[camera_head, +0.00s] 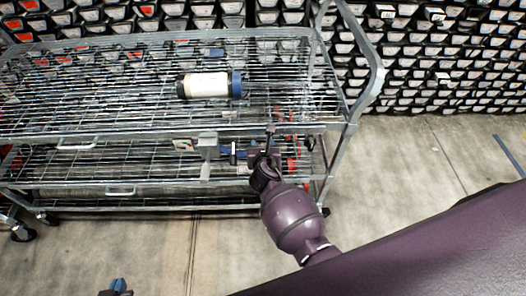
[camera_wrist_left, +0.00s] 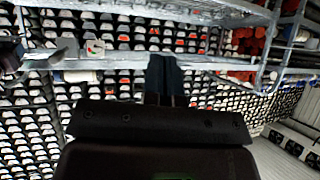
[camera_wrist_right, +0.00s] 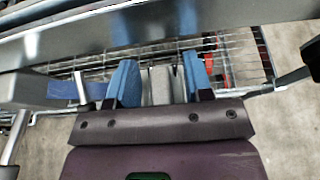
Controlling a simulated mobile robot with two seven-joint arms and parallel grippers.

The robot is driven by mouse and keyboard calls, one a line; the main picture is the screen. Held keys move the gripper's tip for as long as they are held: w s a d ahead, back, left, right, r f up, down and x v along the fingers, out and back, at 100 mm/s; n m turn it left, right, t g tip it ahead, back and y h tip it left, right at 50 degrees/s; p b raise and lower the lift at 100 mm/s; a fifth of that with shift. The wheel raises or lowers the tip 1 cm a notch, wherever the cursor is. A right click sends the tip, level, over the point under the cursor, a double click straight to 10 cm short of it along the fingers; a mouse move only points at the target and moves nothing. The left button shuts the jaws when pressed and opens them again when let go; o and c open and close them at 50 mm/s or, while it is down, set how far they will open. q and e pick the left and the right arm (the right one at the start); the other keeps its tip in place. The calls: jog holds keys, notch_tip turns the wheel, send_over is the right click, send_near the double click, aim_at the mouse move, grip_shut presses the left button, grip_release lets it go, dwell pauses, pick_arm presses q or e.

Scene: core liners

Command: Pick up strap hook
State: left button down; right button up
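No item is clearly identifiable as the strap hook. A grey bracket-like piece (camera_head: 208,146) with a dark blue and black part beside it (camera_head: 232,152) hangs at the front of the cart; blue and grey parts also show at left in the right wrist view (camera_wrist_right: 62,89). My right gripper (camera_head: 262,150) is at the cart's front edge, just right of these. In the right wrist view its blue fingers (camera_wrist_right: 158,82) are apart, with a grey ribbed piece (camera_wrist_right: 160,86) between or behind them; contact is unclear. My left gripper (camera_head: 118,287) is low at left, its fingers (camera_wrist_left: 162,76) together and empty.
A wire-shelf cart (camera_head: 110,133) fills the left and middle. Racks of stacked liners (camera_head: 440,60) stand behind. The metal rail (camera_wrist_right: 150,25) is close above my right fingers.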

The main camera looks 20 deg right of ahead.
grip_shut()
